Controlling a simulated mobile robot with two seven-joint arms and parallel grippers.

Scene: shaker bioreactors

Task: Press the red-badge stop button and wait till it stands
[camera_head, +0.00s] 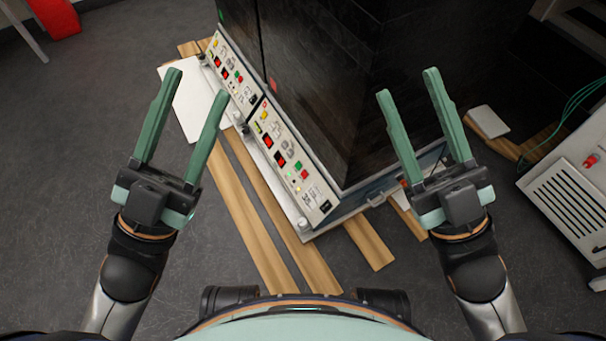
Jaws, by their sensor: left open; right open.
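A dark shaker cabinet (330,80) stands tilted across the picture, with two pale control panels along its lower left side. A small red badge (273,85) sits on the cabinet above the nearer panel (316,203). That panel carries red displays, a green button and a red button (304,174). The farther panel (228,70) has similar controls, with a green badge (221,15) above it. My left gripper (197,82) is open and empty, left of the panels. My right gripper (408,82) is open and empty, in front of the cabinet's right face. Neither visibly touches a button.
Wooden planks (257,225) lie under the cabinet and extend towards me. A white vented box (575,200) with a red knob and green cables stands at right. A white plate (193,105) lies by the farther panel. Grey floor is clear at left.

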